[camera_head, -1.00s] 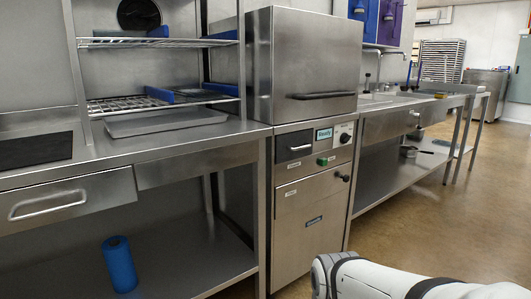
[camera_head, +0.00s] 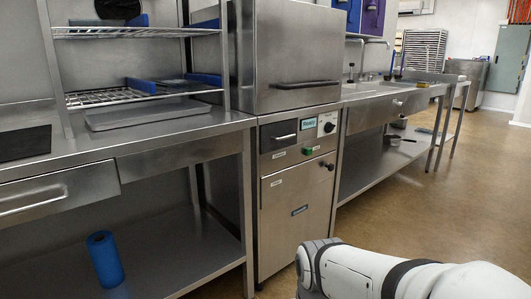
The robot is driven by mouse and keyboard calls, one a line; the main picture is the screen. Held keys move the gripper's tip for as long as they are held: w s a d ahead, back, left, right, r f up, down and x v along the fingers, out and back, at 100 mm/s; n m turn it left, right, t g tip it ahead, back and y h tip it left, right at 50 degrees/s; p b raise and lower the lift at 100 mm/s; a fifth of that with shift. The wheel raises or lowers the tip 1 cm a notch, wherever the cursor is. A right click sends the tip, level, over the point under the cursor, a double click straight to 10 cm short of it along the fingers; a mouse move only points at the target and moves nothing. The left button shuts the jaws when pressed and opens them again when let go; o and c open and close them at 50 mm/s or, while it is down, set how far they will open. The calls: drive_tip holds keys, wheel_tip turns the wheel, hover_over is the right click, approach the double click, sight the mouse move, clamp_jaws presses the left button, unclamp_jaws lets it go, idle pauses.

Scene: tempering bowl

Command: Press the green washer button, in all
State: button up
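The green washer button (camera_head: 308,151) is a small green square on the front panel of the stainless washer (camera_head: 297,200), below the small display (camera_head: 310,122) and beside a black knob (camera_head: 328,127). The washer's hood (camera_head: 290,50) is down, with its dark bar handle across the front. My white arm enters at the lower right, apart from the washer front. My gripper is not in the picture, so I cannot see its fingers.
A steel counter (camera_head: 150,135) with drawers and a rack stands left of the washer. A blue roll (camera_head: 104,259) stands on its lower shelf. A sink bench (camera_head: 385,97) runs to the right. The brown floor (camera_head: 430,205) is clear at the right.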

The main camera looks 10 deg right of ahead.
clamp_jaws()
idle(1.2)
